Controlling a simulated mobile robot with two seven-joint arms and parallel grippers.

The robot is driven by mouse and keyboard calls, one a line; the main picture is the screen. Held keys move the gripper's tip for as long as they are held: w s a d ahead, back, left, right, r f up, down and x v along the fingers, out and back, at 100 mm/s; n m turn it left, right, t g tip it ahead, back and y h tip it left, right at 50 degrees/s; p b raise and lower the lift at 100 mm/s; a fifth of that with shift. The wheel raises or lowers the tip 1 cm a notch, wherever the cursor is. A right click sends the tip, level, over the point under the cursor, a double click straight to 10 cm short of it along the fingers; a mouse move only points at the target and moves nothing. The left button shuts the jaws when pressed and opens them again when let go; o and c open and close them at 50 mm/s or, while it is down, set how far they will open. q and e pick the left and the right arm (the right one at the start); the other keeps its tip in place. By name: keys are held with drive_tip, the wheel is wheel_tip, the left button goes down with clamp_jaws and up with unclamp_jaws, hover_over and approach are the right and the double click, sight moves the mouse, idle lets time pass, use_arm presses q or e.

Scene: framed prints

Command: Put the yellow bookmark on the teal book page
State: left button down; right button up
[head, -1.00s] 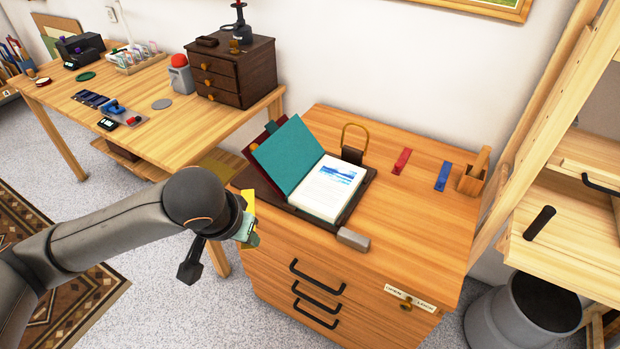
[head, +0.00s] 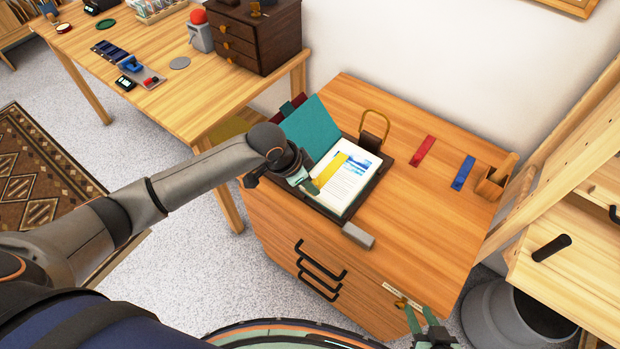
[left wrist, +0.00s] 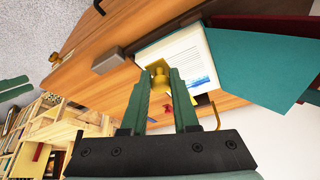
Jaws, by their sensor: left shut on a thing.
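The yellow bookmark (head: 329,169) is in my left gripper (head: 311,184), over the white printed page (head: 346,187) of the open book. In the left wrist view the yellow bookmark (left wrist: 181,98) shows between the two green fingers, in front of the page. I cannot tell whether it touches the page. The teal page (head: 311,131) slants up at the book's left side, beyond the gripper; it also shows large at the right of the left wrist view (left wrist: 262,68). My right gripper (head: 420,314) is by the cabinet's front right corner, fingers apart and empty.
The book lies on a dark stand on a wooden drawer cabinet (head: 420,215). A brass loop (head: 375,123) stands behind it and a grey block (head: 358,236) lies in front. Red (head: 422,151) and blue (head: 463,172) strips lie to the right, with clear wood between.

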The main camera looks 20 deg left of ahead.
use_arm(q)
drive_tip(key=shift+f+b, duration=1.7)
drive_tip(key=shift+f, duration=2.2)
drive_tip(key=c, duration=0.6)
unclamp_jaws()
drive_tip(key=v, duration=1.2)
drive_tip(key=shift+r+p, duration=0.25)
drive_tip(key=shift+p, duration=0.2)
